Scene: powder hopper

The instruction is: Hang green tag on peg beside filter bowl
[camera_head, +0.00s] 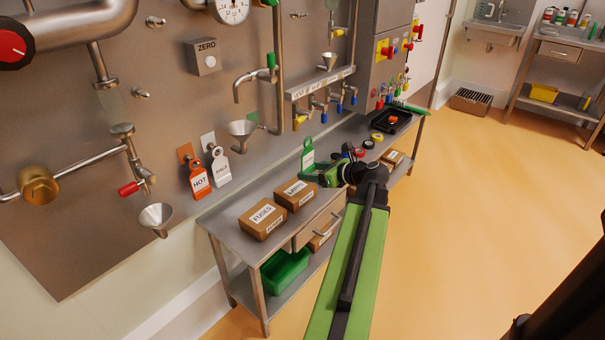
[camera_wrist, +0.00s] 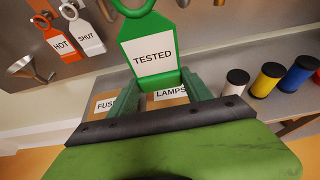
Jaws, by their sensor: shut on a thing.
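The green tag (camera_head: 308,158) has a ring top and a white label, which reads TESTED in the wrist view (camera_wrist: 153,55). My gripper (camera_head: 318,172) is shut on the tag's lower end and holds it upright, ring up, above the bench. In the wrist view its fingers (camera_wrist: 158,88) stand either side of the tag's bottom. Bare metal pegs stick out of the wall panel, one at mid-left (camera_head: 140,93) and one higher (camera_head: 155,21). A brass round fitting (camera_head: 38,187) sits on the pipe at far left; I cannot tell whether it is the filter bowl.
An orange HOT tag (camera_head: 199,180) and a white SHUT tag (camera_head: 219,168) hang on the panel. Funnels (camera_head: 155,215), taps and pipes jut out around them. FUSES (camera_head: 263,217) and LAMPS (camera_head: 295,194) boxes stand on the bench (camera_head: 225,221). Open floor lies right.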

